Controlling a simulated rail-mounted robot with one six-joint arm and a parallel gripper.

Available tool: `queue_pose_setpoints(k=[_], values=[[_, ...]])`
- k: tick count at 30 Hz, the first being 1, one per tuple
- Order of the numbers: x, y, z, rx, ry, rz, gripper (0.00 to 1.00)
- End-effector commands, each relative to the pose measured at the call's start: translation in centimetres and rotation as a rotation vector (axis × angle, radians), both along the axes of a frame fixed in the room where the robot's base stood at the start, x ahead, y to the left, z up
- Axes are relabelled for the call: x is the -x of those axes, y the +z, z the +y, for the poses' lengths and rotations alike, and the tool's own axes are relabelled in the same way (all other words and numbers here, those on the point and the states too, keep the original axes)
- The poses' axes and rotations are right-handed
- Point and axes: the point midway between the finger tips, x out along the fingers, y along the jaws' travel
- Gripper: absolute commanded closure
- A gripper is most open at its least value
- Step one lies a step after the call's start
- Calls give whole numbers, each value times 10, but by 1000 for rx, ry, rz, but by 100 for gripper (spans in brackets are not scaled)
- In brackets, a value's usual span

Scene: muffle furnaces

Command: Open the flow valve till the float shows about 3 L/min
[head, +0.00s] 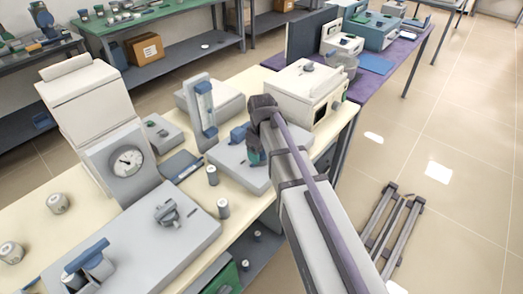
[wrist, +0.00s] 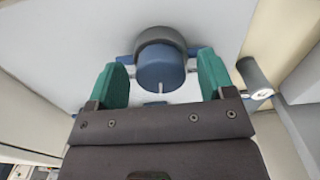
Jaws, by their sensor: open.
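A round blue knob (wrist: 160,72) with a dark collar and a pale mark on its near face sits on a light grey surface. My gripper (wrist: 161,80) is open, with one green finger on each side of the knob; I cannot tell whether either touches it. In the head view my gripper (head: 256,156) reaches down over a flat grey unit (head: 232,160), beside a blue part (head: 239,133). An upright grey stand with a blue-tinted gauge tube (head: 205,100) is to its left, probably the flow meter. Its float and scale are too small to read.
A white furnace (head: 302,95) stands behind and right of my gripper. A white unit with a round dial (head: 127,162) stands at left. The floor at right is mostly open.

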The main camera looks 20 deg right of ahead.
Motion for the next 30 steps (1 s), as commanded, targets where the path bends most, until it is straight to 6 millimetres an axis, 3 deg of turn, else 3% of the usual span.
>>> queue_pose_setpoints(k=[5,16,19,30], values=[[0,19,0,0,0,0,24],[0,104,0,0,0,0,24],[0,111,0,0,0,0,24],[0,108,0,0,0,0,24]])
